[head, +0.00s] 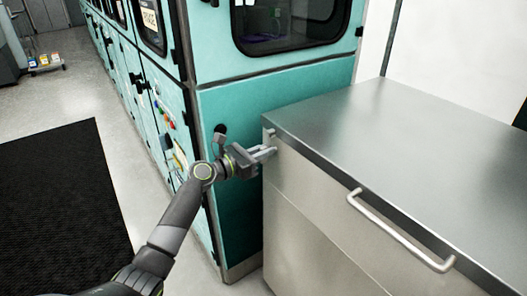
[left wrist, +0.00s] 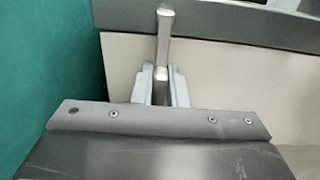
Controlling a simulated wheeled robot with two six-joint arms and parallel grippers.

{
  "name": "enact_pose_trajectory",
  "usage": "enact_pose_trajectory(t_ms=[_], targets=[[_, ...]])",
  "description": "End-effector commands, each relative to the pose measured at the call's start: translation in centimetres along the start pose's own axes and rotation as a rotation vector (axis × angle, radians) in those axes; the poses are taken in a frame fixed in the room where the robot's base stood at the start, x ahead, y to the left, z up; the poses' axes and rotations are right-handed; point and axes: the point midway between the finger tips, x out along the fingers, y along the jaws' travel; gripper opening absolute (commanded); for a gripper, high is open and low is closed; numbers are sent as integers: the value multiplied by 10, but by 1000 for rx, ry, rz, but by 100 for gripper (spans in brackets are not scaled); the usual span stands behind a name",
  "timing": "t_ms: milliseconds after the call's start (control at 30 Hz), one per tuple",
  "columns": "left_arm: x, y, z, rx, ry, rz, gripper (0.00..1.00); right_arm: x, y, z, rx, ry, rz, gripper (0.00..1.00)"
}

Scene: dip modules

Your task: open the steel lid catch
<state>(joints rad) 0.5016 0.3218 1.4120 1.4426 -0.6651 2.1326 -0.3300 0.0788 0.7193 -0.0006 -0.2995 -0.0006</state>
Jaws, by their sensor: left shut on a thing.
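The steel lid catch (left wrist: 164,38) is a narrow upright lever on the front of the steel chest, near its left end. Its upper end reaches up to the lid's edge in the left wrist view. In the head view a small part of the catch (head: 269,133) shows at the lid's left front corner. My left gripper (head: 266,152) is at that corner; in the left wrist view its two fingers (left wrist: 160,91) are shut on the lower part of the catch, one on each side. The lid (head: 400,135) lies flat on the chest. My right gripper is not in view.
A bar handle (head: 400,232) sticks out from the chest's front, right of the catch. A teal machine cabinet (head: 285,95) stands close on the chest's left. A black mat (head: 65,200) lies on the floor at left. The lid top is clear.

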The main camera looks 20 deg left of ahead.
Motion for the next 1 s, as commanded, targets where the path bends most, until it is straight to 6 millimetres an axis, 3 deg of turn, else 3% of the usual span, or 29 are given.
enact_pose_trajectory(t_ms=[467,1000], targets=[[0,0,0,46,0,0,0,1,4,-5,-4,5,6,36],[0,-5,-3,470,0,0,0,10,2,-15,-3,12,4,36]])
